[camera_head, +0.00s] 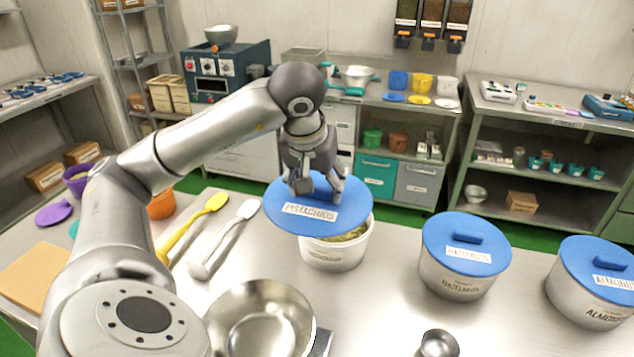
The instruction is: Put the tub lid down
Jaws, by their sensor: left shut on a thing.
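My left gripper (318,188) comes down from above and is shut on the blue tub lid (283,209), labelled PISTACHIOS. The lid is tilted and held above the white pistachio tub (333,254). Through the gap below the lid, greenish contents show in the tub. The lid still covers most of the tub's opening from this view. The grip on the lid's handle is partly hidden by the fingers. My right gripper is not in view.
The hazelnut tub (459,275) and almond tub (588,305) stand lidded at right. A metal bowl (262,318) and small metal cup (437,344) are in front. A yellow spatula (196,222) and white spatula (222,241) lie left. Bare steel counter (380,300) shows between tub and bowl.

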